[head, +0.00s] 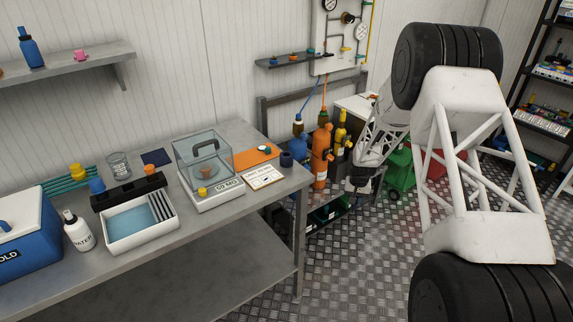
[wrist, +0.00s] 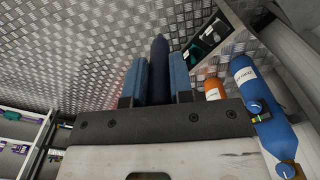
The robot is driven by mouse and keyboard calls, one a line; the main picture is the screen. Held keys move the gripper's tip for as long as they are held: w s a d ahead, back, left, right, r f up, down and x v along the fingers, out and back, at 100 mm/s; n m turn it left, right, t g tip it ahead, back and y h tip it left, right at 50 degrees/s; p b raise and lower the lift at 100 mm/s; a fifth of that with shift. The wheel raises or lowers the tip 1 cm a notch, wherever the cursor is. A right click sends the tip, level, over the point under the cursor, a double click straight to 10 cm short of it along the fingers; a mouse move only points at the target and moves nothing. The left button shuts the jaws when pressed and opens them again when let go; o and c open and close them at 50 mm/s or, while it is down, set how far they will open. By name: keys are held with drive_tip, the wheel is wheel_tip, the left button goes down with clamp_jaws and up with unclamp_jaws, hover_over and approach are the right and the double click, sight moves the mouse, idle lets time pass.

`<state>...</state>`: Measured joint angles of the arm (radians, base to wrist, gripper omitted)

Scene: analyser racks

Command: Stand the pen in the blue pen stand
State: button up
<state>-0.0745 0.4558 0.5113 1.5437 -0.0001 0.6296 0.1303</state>
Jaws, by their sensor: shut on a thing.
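The dark navy pen (wrist: 158,70) is between the two blue fingers of my gripper (wrist: 160,82) in the wrist view. My gripper is shut on it, and the pen points away past the fingertips. In the head view my gripper (head: 359,186) is small and hangs over the floor, to the right of the bench; I cannot make out the pen there. A small dark blue round holder, which looks like the pen stand (head: 286,160), stands on the bench's right end. My gripper is apart from it. The stand does not show in the wrist view.
The bench (head: 232,226) carries a balance (head: 211,190), a white card (head: 263,176), an orange mat (head: 258,153), a white tray (head: 140,236) and a bottle (head: 78,231). Gas cylinders (head: 321,155) and a green bin (head: 398,172) stand near my gripper. Shelves are at the far right.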

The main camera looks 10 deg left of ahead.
drive_tip(key=a+r+m, duration=0.1)
drive_tip(key=a+r, duration=2.7)
drive_tip(key=r, duration=0.3)
drive_tip(key=shift+w+r, duration=0.3)
drive_tip(key=shift+r, duration=0.1)
drive_tip(key=shift+f, duration=0.15)
drive_tip(key=shift+f, duration=2.35)
drive_tip(key=shift+f, duration=2.55)
drive_tip(key=shift+f, duration=0.1)
drive_tip(key=o, duration=0.9)
drive_tip(key=shift+c, duration=0.2)
